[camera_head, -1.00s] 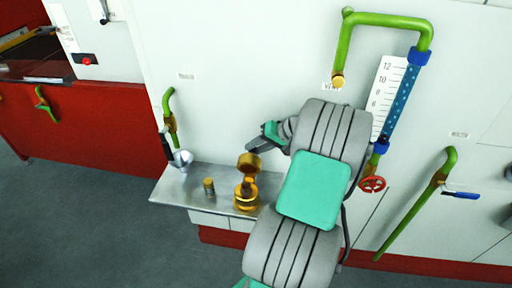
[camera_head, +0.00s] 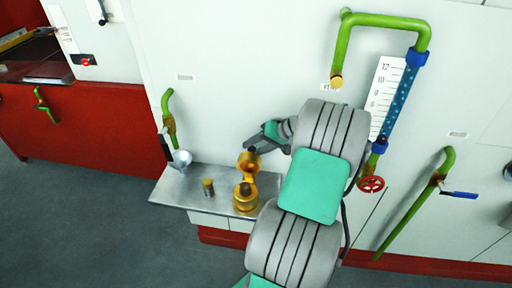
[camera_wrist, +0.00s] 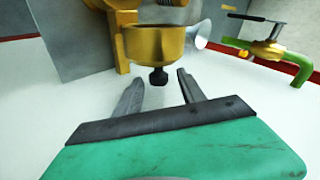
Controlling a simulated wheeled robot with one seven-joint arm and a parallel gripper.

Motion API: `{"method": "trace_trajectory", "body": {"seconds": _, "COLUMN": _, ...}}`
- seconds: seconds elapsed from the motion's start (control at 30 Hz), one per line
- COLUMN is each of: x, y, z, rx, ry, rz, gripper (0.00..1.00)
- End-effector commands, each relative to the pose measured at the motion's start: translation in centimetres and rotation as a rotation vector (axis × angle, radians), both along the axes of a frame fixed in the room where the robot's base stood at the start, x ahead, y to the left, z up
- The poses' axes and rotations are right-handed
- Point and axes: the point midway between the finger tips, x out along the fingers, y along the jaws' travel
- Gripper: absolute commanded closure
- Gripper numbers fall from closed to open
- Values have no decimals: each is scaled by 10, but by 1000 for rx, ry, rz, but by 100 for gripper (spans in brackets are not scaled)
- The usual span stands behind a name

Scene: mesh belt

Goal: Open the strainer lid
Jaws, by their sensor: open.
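The brass strainer body (camera_head: 245,199) stands on a metal shelf. Its brass lid (camera_head: 249,162) is hinged up above it, with the hollow inner side facing the head camera. In the wrist view the lid (camera_wrist: 155,44) is large, with a dark knob (camera_wrist: 158,77) on it. My gripper (camera_head: 251,146) is behind and just above the raised lid. In the wrist view my gripper (camera_wrist: 157,84) is open, with the knob between or just beyond the fingertips. I see no clear contact with the knob.
The metal shelf (camera_head: 178,193) also bears a small brass-capped piece (camera_head: 208,187) and a silver funnel (camera_head: 181,159). A green pipe (camera_head: 168,105) with a valve stands at the left. A blue gauge tube (camera_head: 402,100) and red handwheel (camera_head: 371,184) are at the right.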

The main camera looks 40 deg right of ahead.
Motion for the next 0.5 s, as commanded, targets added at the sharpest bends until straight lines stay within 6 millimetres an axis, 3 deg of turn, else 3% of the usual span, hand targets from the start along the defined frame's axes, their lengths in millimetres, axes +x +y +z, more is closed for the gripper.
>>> {"method": "trace_trajectory", "body": {"seconds": 0.3, "x": -38, "y": -21, "z": 40, "rx": -4, "ry": -1, "rz": -4, "gripper": 53}}
{"method": "trace_trajectory", "body": {"seconds": 0.5, "x": -49, "y": -26, "z": 52, "rx": -2, "ry": 0, "rz": -2, "gripper": 53}}
